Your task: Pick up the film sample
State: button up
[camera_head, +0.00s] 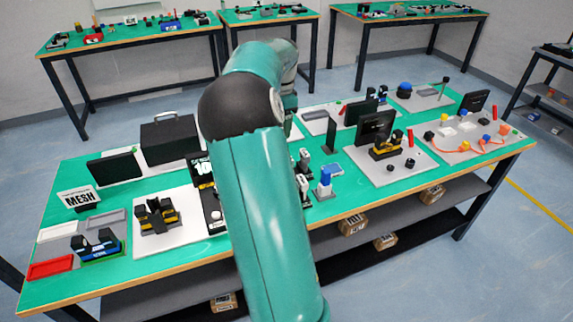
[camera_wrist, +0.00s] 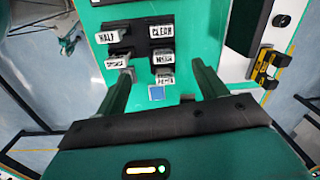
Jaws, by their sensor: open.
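My gripper (camera_wrist: 162,68) is open and empty in the wrist view, its two green fingers spread wide above the green table. A small blue square (camera_wrist: 156,93) shows between the fingers, close to the labelled blocks; it may be the film sample, but I cannot tell for sure. In the head view my own arm covers the middle of the table and my gripper is hidden behind it. A flat blue plate (camera_head: 332,169) lies just right of my arm there; I cannot tell whether it is the same thing.
Dark blocks with white labels, such as HALF (camera_wrist: 107,36) and CLEAN (camera_wrist: 161,31), stand ahead of the fingers. A yellow-and-black fixture (camera_wrist: 268,66) is at right. In the head view, a MESH sign (camera_head: 79,198) and a red tray (camera_head: 50,268) stand at left.

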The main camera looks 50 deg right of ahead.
jog(key=shift+m+g, duration=0.4)
jog(key=shift+m, duration=0.4)
jog(key=d+f, duration=0.1)
jog(key=f, duration=0.2)
jog(key=d+f, duration=0.1)
jog(key=f, duration=0.3)
jog(key=s+d+f, duration=0.1)
jog(key=d+f, duration=0.1)
jog(key=f, duration=0.1)
jog(key=shift+d+f, duration=0.1)
jog(key=shift+f, duration=0.2)
jog(key=f, duration=0.5)
jog(key=shift+w+a+f, duration=0.15)
jog(key=shift+a+f, duration=0.1)
jog(key=shift+f, duration=0.05)
jog(key=c, duration=1.1)
